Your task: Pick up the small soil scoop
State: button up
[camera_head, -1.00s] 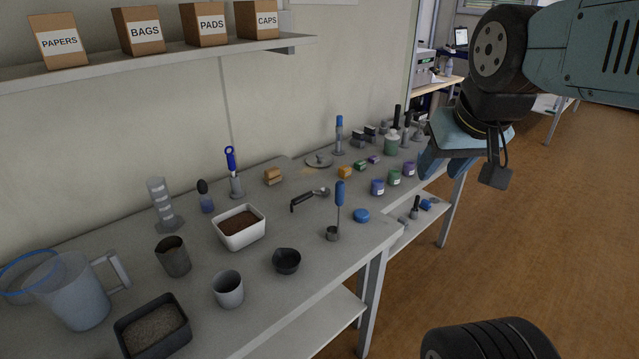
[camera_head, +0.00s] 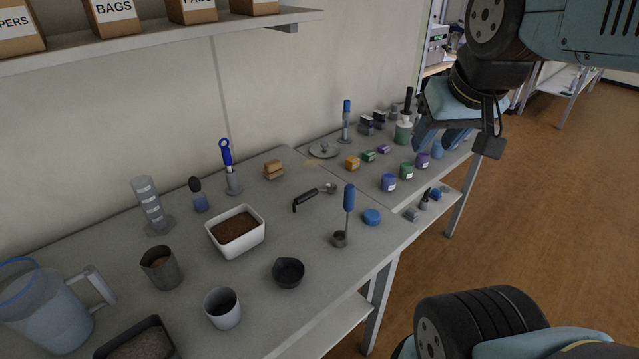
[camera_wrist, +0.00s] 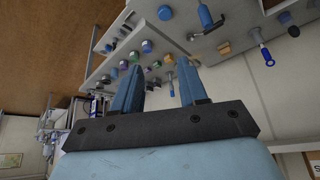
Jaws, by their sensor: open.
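A small scoop (camera_head: 315,196) with a black handle and a round metal bowl lies on the grey bench, mid-right in the head view. A blue-handled tool (camera_head: 348,199) stands upright beside it, its lower end at a small metal cup; another blue-handled tool (camera_head: 226,154) stands farther left. I cannot tell for certain which is the small soil scoop. My gripper (camera_head: 442,138) is open and empty, in the air right of these tools. In the wrist view its two blue fingers (camera_wrist: 160,70) are spread, with the bench beyond them.
A white tray of soil (camera_head: 244,247), a black bowl (camera_head: 288,272), a white cup (camera_head: 222,308) and a clear jug (camera_head: 45,315) stand on the bench (camera_head: 250,330). Several coloured jars, including a blue one (camera_head: 389,183), stand at right. A shelf with boxes (camera_head: 113,14) hangs above.

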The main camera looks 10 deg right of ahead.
jog(key=shift+o, duration=0.5)
jog(key=shift+w+a+n, duration=0.15)
jog(key=shift+w+n, duration=0.15)
jog(key=shift+w, duration=0.05)
jog(key=n+g+y, duration=0.1)
jog(key=n+g, duration=0.3)
jog(key=n, duration=2)
send_near(307, 194)
notch_tip(307, 194, down, 6)
jog(key=shift+a+r, duration=0.1)
jog(key=shift+w+a+f, duration=0.15)
jog(key=shift+w+f, duration=0.1)
jog(key=shift+f, duration=0.6)
jog(key=shift+w+a+f, duration=0.15)
jog(key=shift+w+f, duration=0.15)
jog(key=shift+f, duration=0.55)
jog(key=shift+w+a+f, duration=0.15)
jog(key=shift+w+f, duration=0.1)
jog(key=shift+f, duration=0.65)
grip_shut()
